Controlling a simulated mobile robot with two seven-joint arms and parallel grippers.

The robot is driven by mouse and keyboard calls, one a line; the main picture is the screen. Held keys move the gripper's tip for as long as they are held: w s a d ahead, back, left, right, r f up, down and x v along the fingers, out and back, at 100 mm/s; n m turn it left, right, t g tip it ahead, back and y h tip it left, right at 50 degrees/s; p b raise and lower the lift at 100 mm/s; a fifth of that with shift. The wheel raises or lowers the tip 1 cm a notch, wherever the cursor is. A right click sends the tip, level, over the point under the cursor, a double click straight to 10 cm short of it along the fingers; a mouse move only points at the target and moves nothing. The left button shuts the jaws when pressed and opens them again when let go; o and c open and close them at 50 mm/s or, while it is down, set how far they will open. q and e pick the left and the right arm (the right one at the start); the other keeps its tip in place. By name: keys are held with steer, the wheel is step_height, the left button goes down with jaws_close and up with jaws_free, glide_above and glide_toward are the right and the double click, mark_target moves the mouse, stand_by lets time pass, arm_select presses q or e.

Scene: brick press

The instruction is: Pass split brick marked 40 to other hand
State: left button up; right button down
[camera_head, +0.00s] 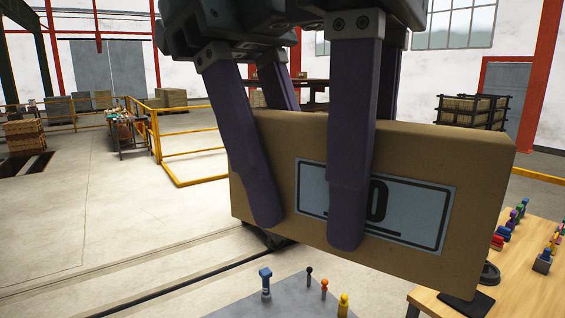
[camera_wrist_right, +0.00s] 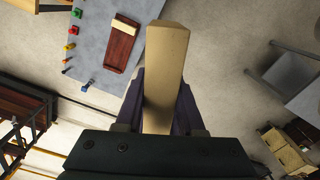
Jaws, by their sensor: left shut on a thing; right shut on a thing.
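The tan split brick (camera_head: 425,165) hangs in the air, long side toward the head camera and slightly tilted. Its pale blue label (camera_head: 410,212) shows a dark "0"; my right gripper's front finger hides the character beside it. My left gripper (camera_head: 264,205) is shut on the brick near its left end. My right gripper (camera_head: 348,225) is shut on it nearer the middle, close beside the left one. Both reach down from above, with lower back fingers hidden behind the brick. In the right wrist view the brick (camera_wrist_right: 166,70) stands between the right gripper's fingers (camera_wrist_right: 160,108).
A grey table (camera_head: 280,298) with coloured knobs lies below. In the right wrist view, a red-brown tray (camera_wrist_right: 118,52) bearing a pale block rests on a grey table. A wooden table (camera_head: 530,285) stands at the right.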

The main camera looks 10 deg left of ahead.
arm_select(q)
jaws_close()
arm_select(e)
steer(key=shift+c, duration=2.2)
jaws_free()
